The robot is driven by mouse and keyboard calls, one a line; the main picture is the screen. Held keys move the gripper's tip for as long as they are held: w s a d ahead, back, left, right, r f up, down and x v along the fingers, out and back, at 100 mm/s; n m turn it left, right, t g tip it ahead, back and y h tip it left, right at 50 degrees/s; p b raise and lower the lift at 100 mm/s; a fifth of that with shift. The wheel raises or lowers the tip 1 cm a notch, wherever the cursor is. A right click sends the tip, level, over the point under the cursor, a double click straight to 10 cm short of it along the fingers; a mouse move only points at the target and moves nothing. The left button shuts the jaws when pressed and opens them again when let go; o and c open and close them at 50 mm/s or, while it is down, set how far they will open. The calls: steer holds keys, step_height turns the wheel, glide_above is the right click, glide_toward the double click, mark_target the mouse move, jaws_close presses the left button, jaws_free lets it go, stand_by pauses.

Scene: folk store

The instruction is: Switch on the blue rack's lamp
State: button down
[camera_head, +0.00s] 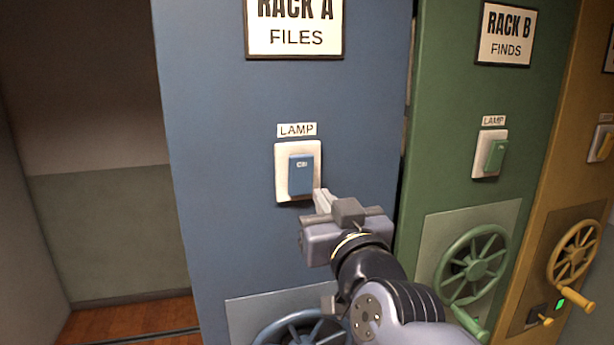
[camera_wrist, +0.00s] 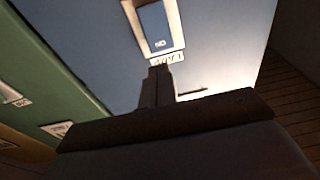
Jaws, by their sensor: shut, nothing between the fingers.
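The blue rack (camera_head: 225,150), marked "RACK A FILES", fills the middle of the head view. Its lamp switch is a blue rocker (camera_head: 301,175) on a white plate (camera_head: 283,188), under a "LAMP" label (camera_head: 296,130). My gripper (camera_head: 320,194) is shut and empty, its fingertips by the plate's lower right corner in the head view. I cannot tell whether they touch it. In the wrist view the picture is turned over: the rocker (camera_wrist: 154,24) is at the top, the label (camera_wrist: 168,59) is below it, and my shut fingers (camera_wrist: 158,72) point up towards them.
A blue handwheel (camera_head: 290,330) is low on the same rack, partly behind my arm. To the right stand the green rack B (camera_head: 440,150), with its own green switch (camera_head: 495,157) and handwheel (camera_head: 475,265), and a yellow rack (camera_head: 570,190). Open floor (camera_head: 130,320) lies left.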

mark_target(303, 164)
steer(key=p+x, duration=0.2)
steer(key=x, duration=0.8)
steer(key=shift+w+a+r+b, duration=0.1)
steer(key=shift+w+r+b, duration=0.1)
steer(key=shift+w+b, duration=0.15)
steer(key=shift+s+f, duration=0.1)
steer(key=shift+s, duration=0.05)
